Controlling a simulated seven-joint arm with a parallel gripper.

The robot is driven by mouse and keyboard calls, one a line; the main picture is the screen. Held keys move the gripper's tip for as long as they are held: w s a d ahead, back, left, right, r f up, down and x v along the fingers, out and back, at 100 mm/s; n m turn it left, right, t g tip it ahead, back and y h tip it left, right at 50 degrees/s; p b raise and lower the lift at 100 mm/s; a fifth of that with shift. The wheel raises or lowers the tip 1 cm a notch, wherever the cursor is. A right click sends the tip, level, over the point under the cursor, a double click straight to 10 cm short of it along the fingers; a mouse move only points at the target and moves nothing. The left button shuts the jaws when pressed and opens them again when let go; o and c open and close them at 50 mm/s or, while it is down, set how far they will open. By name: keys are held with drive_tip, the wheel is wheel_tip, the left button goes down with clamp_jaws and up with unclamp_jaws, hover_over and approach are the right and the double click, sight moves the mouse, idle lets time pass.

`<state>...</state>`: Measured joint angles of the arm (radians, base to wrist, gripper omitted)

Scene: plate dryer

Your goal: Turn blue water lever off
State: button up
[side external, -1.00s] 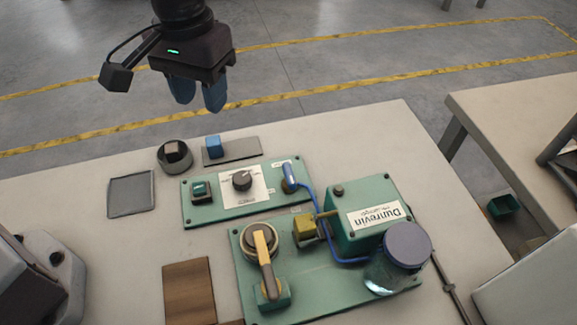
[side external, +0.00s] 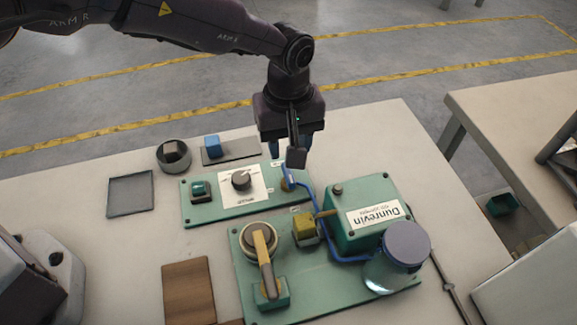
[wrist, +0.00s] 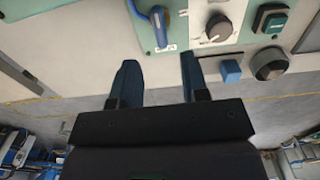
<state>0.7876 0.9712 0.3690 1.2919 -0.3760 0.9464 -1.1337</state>
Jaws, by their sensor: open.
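The blue water lever (wrist: 161,25) stands at the end of a green panel (side external: 210,212) and shows between and beyond my fingertips in the wrist view. In the side view it is mostly hidden behind my gripper and wrist camera; its round base (side external: 287,184) shows beside the blue tube. My gripper (wrist: 159,62) is open and empty, with its two dark blue fingers apart. In the side view my gripper (side external: 282,150) points down over the back right end of the panel. I see no contact with the lever.
The panel also carries a dial (side external: 241,180) and a green button (side external: 199,189). A green machine box (side external: 361,210), a yellow block (side external: 305,230) and a lidded jar (side external: 405,245) stand in front to the right. A blue cube (side external: 213,145) and a round dark cup (side external: 173,156) sit behind the panel.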

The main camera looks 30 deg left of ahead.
sight(289, 172)
wheel_tip(289, 172, down, 7)
drive_tip(key=shift+f, duration=0.2)
clamp_jaws()
